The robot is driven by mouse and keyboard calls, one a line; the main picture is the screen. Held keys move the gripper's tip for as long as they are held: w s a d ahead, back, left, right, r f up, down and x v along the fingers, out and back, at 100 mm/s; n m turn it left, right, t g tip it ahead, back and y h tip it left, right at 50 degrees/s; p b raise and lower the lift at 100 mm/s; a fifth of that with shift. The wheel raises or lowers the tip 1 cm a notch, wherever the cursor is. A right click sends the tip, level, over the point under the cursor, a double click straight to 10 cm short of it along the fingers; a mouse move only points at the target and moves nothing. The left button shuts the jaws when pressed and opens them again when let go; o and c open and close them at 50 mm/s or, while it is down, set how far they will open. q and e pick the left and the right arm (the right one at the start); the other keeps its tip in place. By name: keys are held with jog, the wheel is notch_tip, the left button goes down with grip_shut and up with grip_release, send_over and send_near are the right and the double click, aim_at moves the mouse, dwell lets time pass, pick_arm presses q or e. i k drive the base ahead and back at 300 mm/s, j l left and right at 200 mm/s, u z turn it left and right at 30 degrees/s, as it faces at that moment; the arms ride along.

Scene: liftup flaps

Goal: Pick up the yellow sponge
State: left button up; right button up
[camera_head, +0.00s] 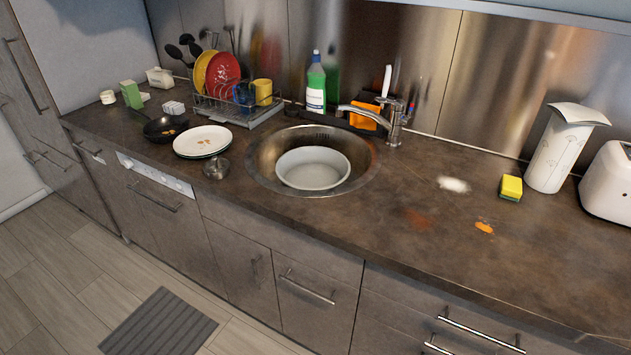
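The yellow sponge (511,187) has a dark green lower layer and lies on the brown countertop (385,225), right of the sink. It stands just left of a white paper towel roll and is not covered by anything. Neither of my grippers shows in the head view, so I cannot see whether they are open or shut.
A paper towel roll (559,150) and white toaster (609,182) stand right of the sponge. The sink (262,167) holds a white bowl (313,167), with a faucet (393,125) behind. The counter's front right is mostly clear.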

aim_at(511, 187)
jog(key=i+j+z, duration=0.4)
jog(key=i+j, duration=0.35)
jog(key=i+l, duration=0.05)
jog(key=i, duration=0.05)
